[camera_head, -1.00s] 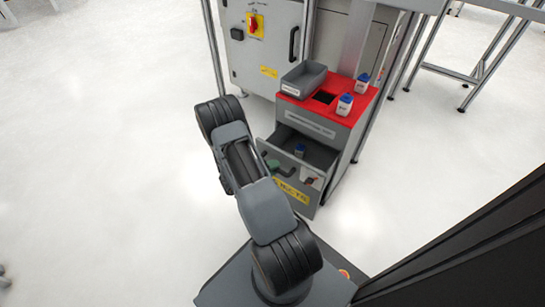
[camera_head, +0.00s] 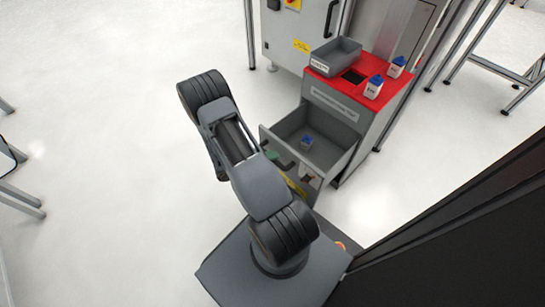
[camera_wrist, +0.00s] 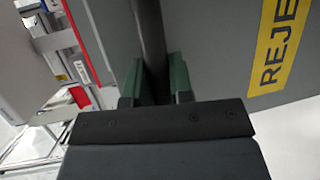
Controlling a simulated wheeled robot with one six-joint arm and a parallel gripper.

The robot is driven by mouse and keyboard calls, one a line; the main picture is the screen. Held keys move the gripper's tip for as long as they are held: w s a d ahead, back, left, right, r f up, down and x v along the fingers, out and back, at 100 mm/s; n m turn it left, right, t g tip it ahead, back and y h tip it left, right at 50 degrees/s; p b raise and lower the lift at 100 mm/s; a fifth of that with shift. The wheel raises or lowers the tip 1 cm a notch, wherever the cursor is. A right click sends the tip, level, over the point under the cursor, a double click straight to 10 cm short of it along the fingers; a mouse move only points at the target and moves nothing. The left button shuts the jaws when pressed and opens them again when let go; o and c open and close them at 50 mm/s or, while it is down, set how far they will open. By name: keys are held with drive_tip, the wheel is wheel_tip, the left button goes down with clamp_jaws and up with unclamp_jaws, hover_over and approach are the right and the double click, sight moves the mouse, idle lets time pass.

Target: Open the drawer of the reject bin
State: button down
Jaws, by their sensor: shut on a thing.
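The reject bin (camera_head: 345,112) is a grey cabinet with a red top, to the right of my arm in the head view. Its drawer (camera_head: 338,154) stands pulled out, and a small blue-topped bottle (camera_head: 307,142) lies inside. In the wrist view the grey drawer front (camera_wrist: 215,50) fills the right side, with a yellow label (camera_wrist: 278,48) reading "REJE". My gripper (camera_wrist: 157,82) is shut on the dark bar handle (camera_wrist: 150,35), one green-padded finger on each side. In the head view my arm partly hides the drawer front and handle.
A grey tray (camera_head: 336,57) and two blue-capped white bottles (camera_head: 373,87) stand on the red top. A grey machine cabinet (camera_head: 300,30) stands behind. Metal-framed tables are at the right and left edges. The white floor left of my arm is clear.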

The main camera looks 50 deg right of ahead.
drive_tip(key=c, duration=1)
unclamp_jaws()
drive_tip(key=shift+a, duration=0.1)
drive_tip(key=p+v, duration=0.3)
drive_tip(key=v, duration=1)
drive_tip(key=shift+w+a+r, duration=0.1)
drive_tip(key=shift+w+a, duration=0.05)
drive_tip(key=shift+a, duration=0.15)
drive_tip(key=s+a+r+n+t+y+p, duration=0.1)
drive_tip(key=a+r+t+y+p, duration=0.2)
drive_tip(key=r+p, duration=0.8)
drive_tip(key=s+a+r+n+t+y+p, duration=0.2)
drive_tip(key=r+p, duration=1)
drive_tip(key=r, duration=1.8)
drive_tip(key=s+a+r+n+t+y+p, duration=0.1)
drive_tip(key=a+r+t+y+p, duration=0.5)
drive_tip(key=r, duration=1.4)
drive_tip(key=shift+s+a+r+n+y+p, duration=0.1)
drive_tip(key=shift+s+n+y+p, duration=0.15)
drive_tip(key=shift+y+p, duration=0.85)
drive_tip(key=shift+s+a+r+n+y+p, duration=0.15)
drive_tip(key=shift+s+y+p, duration=0.25)
drive_tip(key=shift+p, duration=1.2)
